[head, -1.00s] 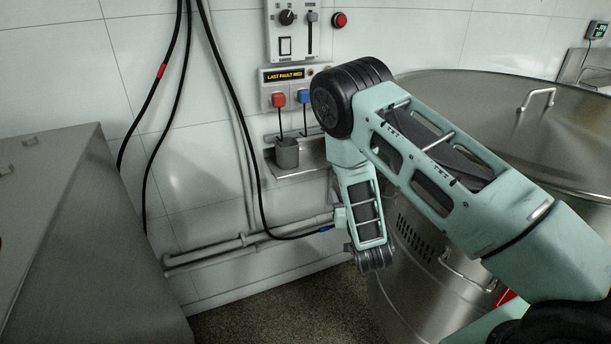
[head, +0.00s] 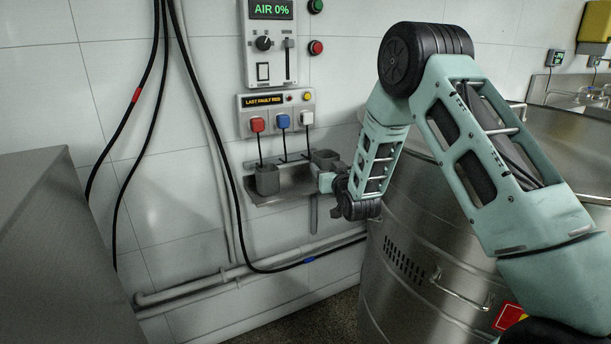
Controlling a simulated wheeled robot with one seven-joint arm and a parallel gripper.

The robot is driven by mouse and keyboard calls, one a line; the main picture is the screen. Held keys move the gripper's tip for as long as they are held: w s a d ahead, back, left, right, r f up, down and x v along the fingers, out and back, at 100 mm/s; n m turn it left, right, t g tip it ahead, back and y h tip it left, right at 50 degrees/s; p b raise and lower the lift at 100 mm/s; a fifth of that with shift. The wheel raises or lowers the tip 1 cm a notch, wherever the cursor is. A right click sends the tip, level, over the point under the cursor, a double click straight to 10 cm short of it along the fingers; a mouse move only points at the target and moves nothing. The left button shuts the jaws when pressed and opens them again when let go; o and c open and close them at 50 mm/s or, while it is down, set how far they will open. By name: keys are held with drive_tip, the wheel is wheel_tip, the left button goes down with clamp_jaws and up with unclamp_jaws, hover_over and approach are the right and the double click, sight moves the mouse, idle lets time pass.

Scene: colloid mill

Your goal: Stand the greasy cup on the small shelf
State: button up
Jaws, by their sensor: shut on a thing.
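The small shelf (head: 290,191) is a metal ledge on the tiled wall, below a row of plugs. A dark grey cup (head: 267,181) stands upright at its left end. A second dark grey cup (head: 325,158) shows by the shelf's right end, roughly upright, beside my gripper (head: 337,178). My gripper is shut on this second cup; the fingers' contact is mostly hidden behind my wrist. I cannot tell whether this cup's base touches the shelf. Grease is not clearly visible on either cup.
Red, blue and white plugs (head: 283,122) with thin cords hang just above the shelf. A big steel vessel (head: 430,250) stands right, close to my arm. Black hoses (head: 205,110) hang left. A grey metal cabinet (head: 60,250) fills the lower left. Wall pipes (head: 230,280) run below.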

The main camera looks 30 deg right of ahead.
drive_tip(key=w+f, duration=0.1)
drive_tip(key=w, duration=0.7)
drive_tip(key=w+f, duration=0.1)
drive_tip(key=w, duration=0.3)
drive_tip(key=shift+a+f+p, duration=0.25)
drive_tip(key=shift+f+p, duration=0.1)
drive_tip(key=shift+f, duration=2)
drive_tip(key=shift+w+f, duration=0.15)
drive_tip(key=o, duration=1)
